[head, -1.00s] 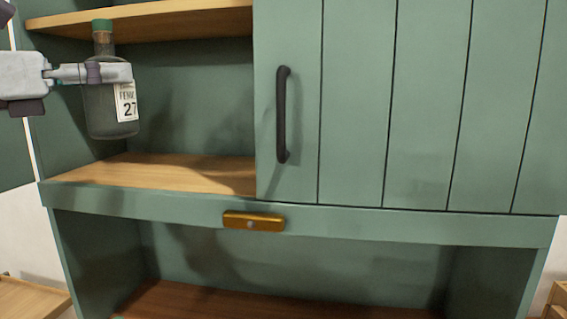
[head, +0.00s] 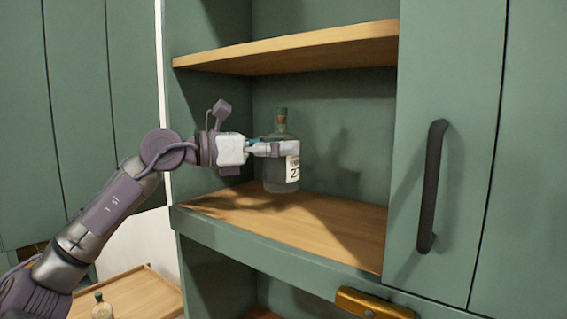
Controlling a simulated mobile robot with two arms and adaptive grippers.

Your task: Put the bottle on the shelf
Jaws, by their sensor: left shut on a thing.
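The bottle (head: 280,174) is grey glass with a green cap and a white label. It is upright inside the open cabinet bay, just above or on the lower wooden shelf (head: 320,225); I cannot tell whether its base touches. My left gripper (head: 284,149) is shut on the bottle's upper body, reaching in from the left, and hides part of it. An upper wooden shelf (head: 300,50) is above the bottle's cap. My right gripper is not in view.
A green door (head: 455,140) with a dark handle (head: 432,187) closes the bay's right side. A brass latch (head: 372,304) sits below. The lower shelf is clear around the held bottle.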

